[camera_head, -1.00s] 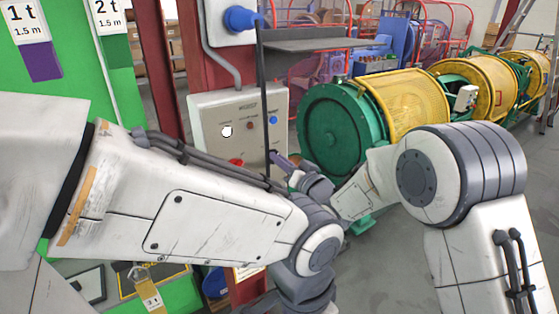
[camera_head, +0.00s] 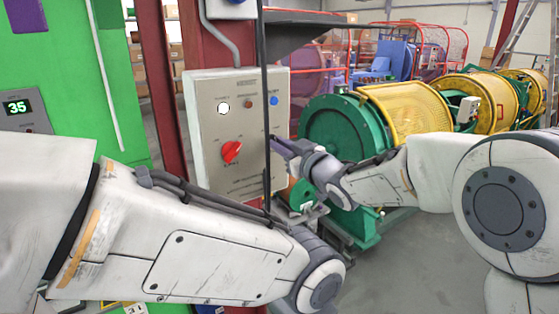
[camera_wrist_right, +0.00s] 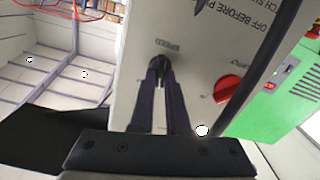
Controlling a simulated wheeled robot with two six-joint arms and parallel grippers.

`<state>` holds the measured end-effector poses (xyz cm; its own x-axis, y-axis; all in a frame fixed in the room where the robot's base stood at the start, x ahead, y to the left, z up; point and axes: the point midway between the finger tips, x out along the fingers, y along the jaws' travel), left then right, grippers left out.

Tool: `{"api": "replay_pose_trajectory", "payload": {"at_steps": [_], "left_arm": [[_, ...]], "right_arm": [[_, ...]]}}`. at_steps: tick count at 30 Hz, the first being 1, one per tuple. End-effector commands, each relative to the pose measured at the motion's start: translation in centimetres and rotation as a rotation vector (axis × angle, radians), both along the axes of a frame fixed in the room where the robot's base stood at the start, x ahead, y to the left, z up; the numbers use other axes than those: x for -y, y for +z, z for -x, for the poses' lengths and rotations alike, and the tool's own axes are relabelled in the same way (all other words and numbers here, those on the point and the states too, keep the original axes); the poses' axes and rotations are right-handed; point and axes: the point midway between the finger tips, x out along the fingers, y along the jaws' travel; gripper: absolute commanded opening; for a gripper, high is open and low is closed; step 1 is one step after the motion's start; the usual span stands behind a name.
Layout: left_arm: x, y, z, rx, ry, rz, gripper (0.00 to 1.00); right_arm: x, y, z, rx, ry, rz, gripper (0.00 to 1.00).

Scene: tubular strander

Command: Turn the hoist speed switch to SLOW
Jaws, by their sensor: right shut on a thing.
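The hoist speed switch is a small black knob (camera_wrist_right: 157,62) beside the upside-down word SPEED on the grey control box, in the right wrist view. My right gripper (camera_wrist_right: 160,78) is shut on this knob, its two dark fingers on either side of it. The fingers partly cover the knob, so its setting cannot be told. In the head view, the control box (camera_head: 207,140) hangs on a red column, and my right gripper (camera_head: 284,147) reaches its right edge. The knob is hidden there. My left arm crosses the lower left, its gripper out of view.
A red rotary switch (camera_head: 231,152) is on the box; it also shows in the wrist view (camera_wrist_right: 228,89). White (camera_head: 223,107) and blue (camera_head: 274,100) round fittings sit above. A black cable (camera_head: 265,60) hangs before the box. A green-and-yellow strander (camera_head: 341,127) stands behind.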

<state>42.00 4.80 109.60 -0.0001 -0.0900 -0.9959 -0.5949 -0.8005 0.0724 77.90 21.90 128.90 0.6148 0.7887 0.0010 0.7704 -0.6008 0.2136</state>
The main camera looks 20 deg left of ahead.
Motion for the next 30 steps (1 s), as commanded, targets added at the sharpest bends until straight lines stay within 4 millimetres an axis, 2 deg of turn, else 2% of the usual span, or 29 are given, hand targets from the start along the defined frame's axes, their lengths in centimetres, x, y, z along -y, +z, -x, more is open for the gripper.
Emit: {"api": "replay_pose_trajectory", "payload": {"at_steps": [1,3,12,30], "left_arm": [[0.0,-1.3,0.0,0.000,0.000,0.000,0.95],[0.0,-1.9,0.0,0.000,0.000,0.000,0.95],[0.0,-3.9,0.0,0.000,0.000,0.000,0.95],[0.0,-4.4,0.0,0.000,0.000,0.000,0.95]], "right_arm": [[0.1,-0.6,-0.1,0.031,-0.005,0.023,0.00],[0.1,-0.5,-0.1,0.074,-0.004,0.056,0.00],[0.1,-0.3,-0.1,0.201,-0.005,0.160,0.00],[0.1,-0.1,-0.1,0.254,-0.004,0.203,0.00]]}}
